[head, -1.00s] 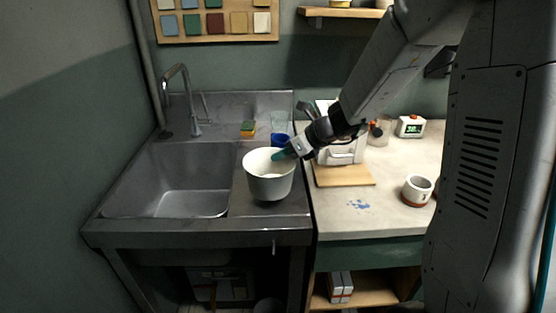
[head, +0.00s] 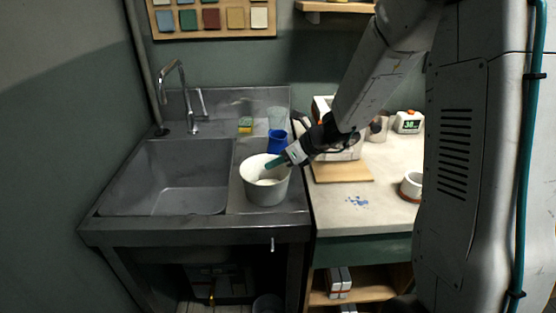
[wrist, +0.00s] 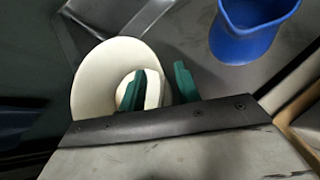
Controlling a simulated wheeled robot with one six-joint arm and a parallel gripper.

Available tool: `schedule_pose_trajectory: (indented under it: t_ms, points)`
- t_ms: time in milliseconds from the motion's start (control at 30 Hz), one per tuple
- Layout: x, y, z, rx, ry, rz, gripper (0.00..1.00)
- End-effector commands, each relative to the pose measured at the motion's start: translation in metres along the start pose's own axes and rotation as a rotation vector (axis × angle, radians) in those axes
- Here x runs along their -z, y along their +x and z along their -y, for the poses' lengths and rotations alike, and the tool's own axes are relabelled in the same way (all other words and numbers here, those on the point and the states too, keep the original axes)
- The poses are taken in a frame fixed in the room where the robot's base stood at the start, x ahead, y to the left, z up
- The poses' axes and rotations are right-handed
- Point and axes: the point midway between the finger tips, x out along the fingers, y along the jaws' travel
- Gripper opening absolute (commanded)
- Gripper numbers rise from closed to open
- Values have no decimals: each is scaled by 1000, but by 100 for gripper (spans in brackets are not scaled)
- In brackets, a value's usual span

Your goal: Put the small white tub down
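The small white tub (head: 266,190) stands upright on the steel drainboard, right of the sink basin. Its open mouth shows the pale inside in the wrist view (wrist: 95,82). My gripper (head: 278,160) is at the tub's right rim, with teal fingers pointing down and left. In the wrist view my gripper (wrist: 160,82) has one finger inside the tub and the other outside, with the wall between them. A gap shows between the rim and the outer finger, so the fingers look open. The tub's base contact is partly in shadow.
A blue cup (head: 278,142) stands just behind the tub, near my gripper, with a clear glass and a sponge (head: 245,125) further back. The sink basin (head: 175,185) is empty. The worktop (head: 345,215) on the right holds a wooden board (head: 343,172) and a mug (head: 411,187).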

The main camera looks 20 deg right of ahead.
Motion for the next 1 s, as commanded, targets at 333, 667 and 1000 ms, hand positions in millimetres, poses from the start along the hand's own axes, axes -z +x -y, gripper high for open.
schedule_pose_trajectory:
  t_ms: [333, 667, 1000]
  points:
    - [-3, -7, 0, 2, -2, 1, 32]
    - [-3, -74, 1, 6, -1, 3, 32]
    - [-3, -120, -1, 1, -6, 0, 32]
